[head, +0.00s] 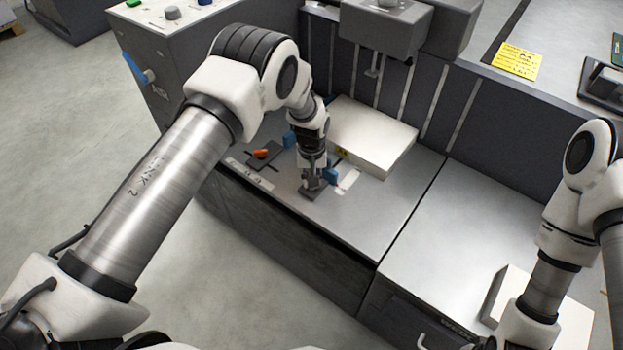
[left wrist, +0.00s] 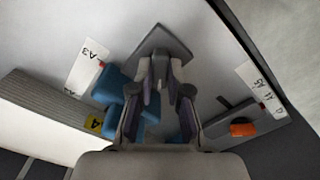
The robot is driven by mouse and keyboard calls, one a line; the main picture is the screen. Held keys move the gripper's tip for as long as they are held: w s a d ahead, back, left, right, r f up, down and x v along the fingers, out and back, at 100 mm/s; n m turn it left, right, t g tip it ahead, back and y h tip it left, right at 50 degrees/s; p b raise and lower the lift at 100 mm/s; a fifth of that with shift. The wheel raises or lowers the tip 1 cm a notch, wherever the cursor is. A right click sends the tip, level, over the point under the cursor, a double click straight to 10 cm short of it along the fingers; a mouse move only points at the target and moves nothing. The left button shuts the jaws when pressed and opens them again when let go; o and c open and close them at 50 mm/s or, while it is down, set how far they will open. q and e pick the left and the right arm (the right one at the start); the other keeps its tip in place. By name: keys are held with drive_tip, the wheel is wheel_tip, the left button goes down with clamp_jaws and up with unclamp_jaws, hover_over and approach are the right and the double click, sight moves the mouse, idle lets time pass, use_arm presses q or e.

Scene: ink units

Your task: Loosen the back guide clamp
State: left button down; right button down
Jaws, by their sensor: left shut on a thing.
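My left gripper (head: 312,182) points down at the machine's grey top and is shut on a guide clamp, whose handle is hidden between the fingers. The clamp's dark grey plate (left wrist: 160,40) shows just beyond the fingertips in the left wrist view. A blue guide piece (head: 332,177) stands right beside the gripper. The other guide clamp, a dark plate with an orange lever (head: 261,153), lies to the left with a blue piece (head: 290,139) near it; its lever also shows in the left wrist view (left wrist: 243,129). My right gripper is out of view.
A white paper stack (head: 372,135) lies close behind the gripper. White scale labels (left wrist: 88,67) are on the top beside the clamps. A dark wall with light vertical strips (head: 440,105) rises behind. The worktop to the right (head: 440,220) is largely clear.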

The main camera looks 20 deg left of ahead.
use_arm(q)
drive_tip(key=shift+f+n, duration=0.1)
drive_tip(key=shift+n, duration=0.4)
drive_tip(key=c, duration=1.1)
unclamp_jaws()
wheel_tip(320, 180, up, 12)
drive_tip(key=shift+r, duration=0.1)
